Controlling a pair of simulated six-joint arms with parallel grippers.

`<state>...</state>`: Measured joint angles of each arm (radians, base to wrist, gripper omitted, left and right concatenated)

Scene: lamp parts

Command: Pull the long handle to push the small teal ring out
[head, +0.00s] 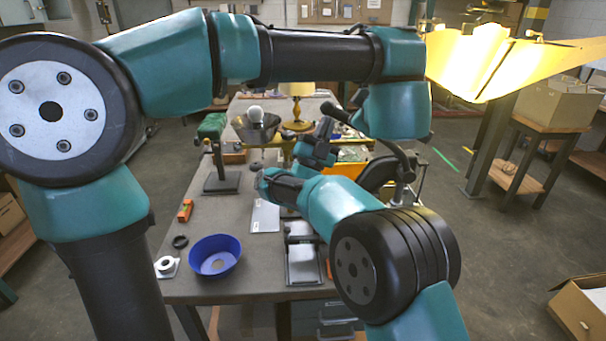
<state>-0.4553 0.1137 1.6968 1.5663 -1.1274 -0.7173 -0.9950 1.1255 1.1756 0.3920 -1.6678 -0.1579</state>
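My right arm comes in from the lower right, and its dark gripper (322,142) seems to be over the middle of the bench; whether its fingers are apart is unclear. My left arm spans the top of the head view and bends down right of centre. Its gripper does not show clearly. A dark curved bar (407,160) stands at the right of the bench, partly behind my arms; I cannot tell if it is the long handle. A green-headed stand (212,126) on a dark base plate stands at the left. I cannot make out the small teal ring.
A blue bowl (215,257), a white ring part (166,264), a black ring (180,242) and an orange block (185,210) lie at the left front of the bench (210,290). Behind are a bowl with a bulb (255,128) and a lamp (297,107).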

